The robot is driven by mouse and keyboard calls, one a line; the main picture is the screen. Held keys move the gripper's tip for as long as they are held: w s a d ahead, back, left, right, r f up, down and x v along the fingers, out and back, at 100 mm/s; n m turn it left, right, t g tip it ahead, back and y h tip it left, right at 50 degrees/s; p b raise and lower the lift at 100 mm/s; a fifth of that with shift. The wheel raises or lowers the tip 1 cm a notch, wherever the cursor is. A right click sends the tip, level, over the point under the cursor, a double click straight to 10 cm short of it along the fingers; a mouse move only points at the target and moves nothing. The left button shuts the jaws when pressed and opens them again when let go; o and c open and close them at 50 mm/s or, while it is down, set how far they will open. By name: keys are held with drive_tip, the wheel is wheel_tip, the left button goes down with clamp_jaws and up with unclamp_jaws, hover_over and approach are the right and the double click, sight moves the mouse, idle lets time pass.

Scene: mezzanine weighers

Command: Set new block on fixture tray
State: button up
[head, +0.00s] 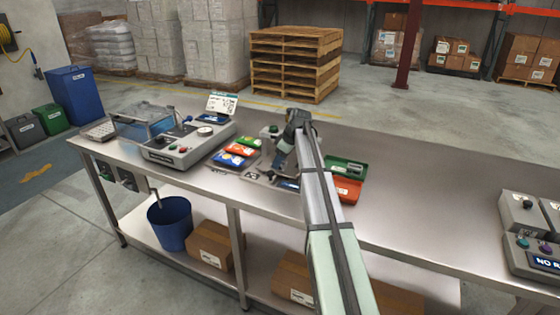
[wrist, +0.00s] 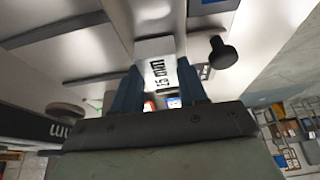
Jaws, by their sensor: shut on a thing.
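My gripper (head: 281,163) is over the middle of the bench in the head view. In the wrist view its two blue fingers (wrist: 159,72) are shut on a pale block (wrist: 156,48) with black print on its face. The block is hidden behind my arm and gripper in the head view. A flat grey plate (head: 254,175) with a black-and-white mark lies on the bench just left of the gripper; it may be the fixture tray, but I cannot tell. I cannot tell whether the block touches anything below it.
Green, orange and blue packets (head: 233,160) lie left of the gripper. A grey weigher (head: 175,152) stands farther left. A green tray (head: 349,166) and an orange tray (head: 345,190) sit right of my arm. The bench (head: 430,200) is clear farther right, up to grey control boxes (head: 524,215).

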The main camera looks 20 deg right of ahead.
drive_tip(key=shift+f, duration=0.1)
drive_tip(key=o, duration=1.1)
drive_tip(key=v, duration=1.2)
